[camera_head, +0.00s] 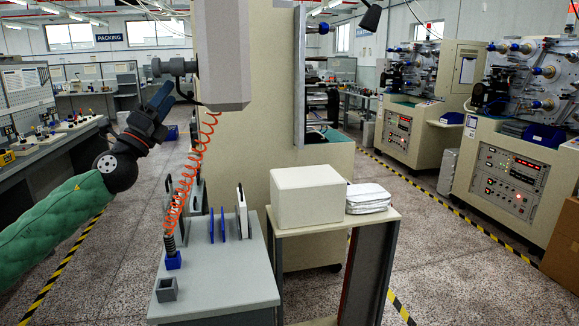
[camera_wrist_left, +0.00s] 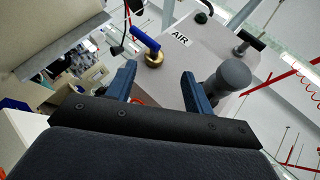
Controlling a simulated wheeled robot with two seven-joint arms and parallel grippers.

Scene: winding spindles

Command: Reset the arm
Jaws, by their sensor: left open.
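My left arm comes in from the left in a green sleeve. My left gripper (camera_head: 157,101) is raised beside the large beige machine, left of its hanging grey housing. In the left wrist view my left gripper (camera_wrist_left: 158,88) is open, with its two blue fingers apart and nothing between them. A grey panel marked AIR (camera_wrist_left: 181,40) and a brass fitting with a blue handle (camera_wrist_left: 150,48) show beyond the fingers. My right gripper shows in neither view.
A white box (camera_head: 307,196) stands on a side stand. Winding machines (camera_head: 512,150) stand at right.

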